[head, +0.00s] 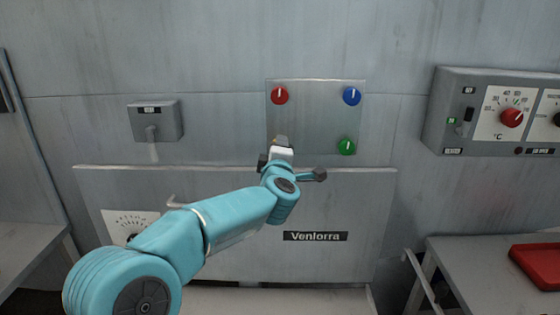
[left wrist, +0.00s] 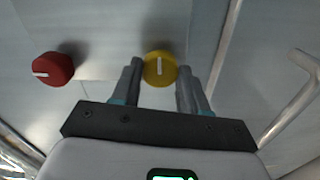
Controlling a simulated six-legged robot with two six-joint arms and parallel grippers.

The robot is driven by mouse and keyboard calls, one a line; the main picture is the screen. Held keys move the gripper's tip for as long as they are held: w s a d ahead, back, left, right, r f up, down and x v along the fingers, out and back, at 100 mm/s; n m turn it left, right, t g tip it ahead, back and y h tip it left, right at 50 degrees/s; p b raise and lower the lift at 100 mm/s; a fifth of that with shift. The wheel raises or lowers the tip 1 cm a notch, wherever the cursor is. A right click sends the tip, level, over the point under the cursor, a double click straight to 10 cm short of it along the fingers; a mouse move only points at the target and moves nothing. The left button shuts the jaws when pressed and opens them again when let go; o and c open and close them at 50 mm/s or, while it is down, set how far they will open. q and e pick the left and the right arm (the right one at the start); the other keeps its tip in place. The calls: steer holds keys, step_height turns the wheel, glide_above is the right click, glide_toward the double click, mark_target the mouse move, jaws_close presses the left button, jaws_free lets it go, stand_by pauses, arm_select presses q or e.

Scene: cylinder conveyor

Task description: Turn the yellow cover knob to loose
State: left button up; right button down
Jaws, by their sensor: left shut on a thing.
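The yellow knob (left wrist: 160,68) shows in the left wrist view as a round disc with a white line on its face. The line runs up and down in that picture. My left gripper (left wrist: 161,78) has one finger on each side of the knob and is shut on it. In the head view, my left gripper (head: 281,143) is at the lower left corner of the grey cover plate (head: 316,118) and hides most or all of the yellow knob. My right gripper is not in view.
The plate also carries a red knob (head: 279,95), a blue knob (head: 351,95) and a green knob (head: 346,146). The red knob shows beside my gripper in the left wrist view (left wrist: 53,69). A control box (head: 490,112) is at right. A Venlorra panel (head: 345,205) lies below.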

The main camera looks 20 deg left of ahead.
arm_select(q)
steer(key=shift+f+n+b, duration=0.2)
steer(key=shift+n+b, duration=1.95)
steer(key=shift+n, duration=2)
steer(key=shift+f+n+b, duration=0.15)
steer(key=shift+n+b, duration=1.95)
steer(key=shift+n, duration=2.05)
steer(key=o, duration=1.1)
steer(key=shift+r, duration=0.15)
steer(key=shift+c, duration=0.2)
steer(key=shift+s, duration=0.15)
steer(key=b+v, duration=0.4)
steer(key=v, duration=1.2)
